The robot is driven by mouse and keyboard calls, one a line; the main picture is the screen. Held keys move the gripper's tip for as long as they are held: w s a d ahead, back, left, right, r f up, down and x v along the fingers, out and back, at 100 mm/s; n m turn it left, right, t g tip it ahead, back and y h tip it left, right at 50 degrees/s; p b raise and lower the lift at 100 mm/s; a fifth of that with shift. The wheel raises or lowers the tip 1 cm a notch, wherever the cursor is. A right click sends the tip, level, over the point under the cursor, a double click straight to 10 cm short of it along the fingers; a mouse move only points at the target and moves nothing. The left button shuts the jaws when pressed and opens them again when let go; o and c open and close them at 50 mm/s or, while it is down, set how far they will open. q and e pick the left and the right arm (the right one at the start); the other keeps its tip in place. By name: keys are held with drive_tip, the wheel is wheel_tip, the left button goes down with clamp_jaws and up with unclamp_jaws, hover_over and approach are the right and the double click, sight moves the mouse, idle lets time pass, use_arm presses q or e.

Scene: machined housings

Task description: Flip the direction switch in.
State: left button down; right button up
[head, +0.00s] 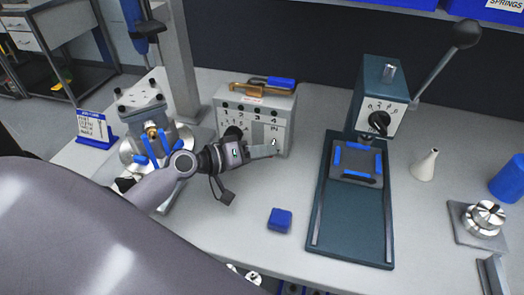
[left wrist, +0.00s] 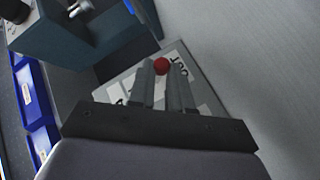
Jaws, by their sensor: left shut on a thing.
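The grey control box (head: 230,97) stands at the back of the bench in the head view, with a white labelled front that reads "IN" near its right side. My left gripper (head: 274,150) reaches across the lower right of that front. In the left wrist view my left gripper (left wrist: 163,78) is shut, with the red knob of the direction switch (left wrist: 161,65) between its fingertips. The white label panel (left wrist: 190,68) lies behind it, with letters partly hidden by the fingers. In the head view the knob is hidden. My right gripper is not in view.
A dark green machine (head: 350,235) with a bed and dial stands right of the box. A blue block (head: 280,220) lies on the bench in front. A metal fixture (head: 143,100) stands left, close to my left arm. An orange-brown tool (head: 255,90) lies on the box.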

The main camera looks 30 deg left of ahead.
use_arm(q)
drive_tip(key=shift+r, duration=0.1)
drive_tip(key=shift+r+n+g+p, duration=0.6)
drive_tip(key=shift+n+g, duration=0.2)
drive_tip(key=shift+g, duration=0.3)
drive_tip(key=n+g, duration=0.1)
drive_tip(key=r+n+g, duration=0.1)
drive_tip(key=g, duration=0.1)
drive_tip(key=w+g, duration=0.1)
drive_tip(key=shift+a+r+n, duration=0.15)
drive_tip(key=shift+r+n, duration=0.25)
drive_tip(key=shift+g, duration=0.3)
drive_tip(key=c, duration=1.1)
unclamp_jaws()
drive_tip(key=shift+s+r, duration=0.1)
drive_tip(key=shift+b+v, duration=0.3)
drive_tip(key=shift+v, duration=3.15)
